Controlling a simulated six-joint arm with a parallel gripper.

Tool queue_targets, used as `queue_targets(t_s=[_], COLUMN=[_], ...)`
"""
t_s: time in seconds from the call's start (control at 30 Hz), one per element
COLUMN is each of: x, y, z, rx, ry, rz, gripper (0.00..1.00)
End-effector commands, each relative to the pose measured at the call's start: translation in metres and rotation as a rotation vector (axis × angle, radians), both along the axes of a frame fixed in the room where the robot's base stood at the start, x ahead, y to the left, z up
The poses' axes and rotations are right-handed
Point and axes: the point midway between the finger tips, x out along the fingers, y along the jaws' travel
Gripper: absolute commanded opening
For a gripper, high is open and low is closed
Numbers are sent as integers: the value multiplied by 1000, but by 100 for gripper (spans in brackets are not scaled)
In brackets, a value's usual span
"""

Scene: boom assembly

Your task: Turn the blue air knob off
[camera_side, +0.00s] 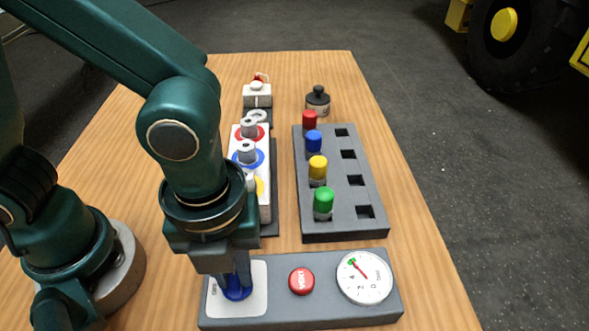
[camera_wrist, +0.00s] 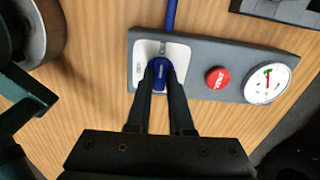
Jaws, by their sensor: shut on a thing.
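The blue air knob (camera_side: 237,289) sits on a white plate at the left end of a grey panel (camera_side: 330,312). It also shows in the wrist view (camera_wrist: 160,73), with a blue hose rising from the panel's far edge behind it. My gripper (camera_side: 235,280) points down at the knob. In the wrist view its two fingers (camera_wrist: 161,85) are on either side of the knob and shut on it. The fingers and wrist hide part of the knob and plate in the side view.
A red button (camera_side: 301,281) and a round gauge (camera_side: 364,277) with a red needle share the panel. A grey block (camera_side: 345,225) with coloured pegs stands behind it. A white block (camera_side: 262,200) with coloured rings is beside that.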

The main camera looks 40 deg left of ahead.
Motion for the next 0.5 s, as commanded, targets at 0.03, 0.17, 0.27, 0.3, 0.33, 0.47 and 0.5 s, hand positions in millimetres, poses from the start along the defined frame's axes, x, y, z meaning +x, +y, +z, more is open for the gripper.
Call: queue_targets(t_s=[0.03, 0.17, 0.27, 0.3, 0.33, 0.47, 0.5], x=[0, 0, 0, 0, 0, 0, 0], y=[0, 0, 0, 0, 0, 0, 0], z=[0, 0, 0, 0, 0, 0, 0], rx=[-1, -1, -2, -2, -2, -2, -2], ry=[1, 1, 1, 1, 1, 1, 1], rz=[15, 78, 149, 181, 207, 329, 366], gripper=[0, 0, 0, 0, 0, 0, 0])
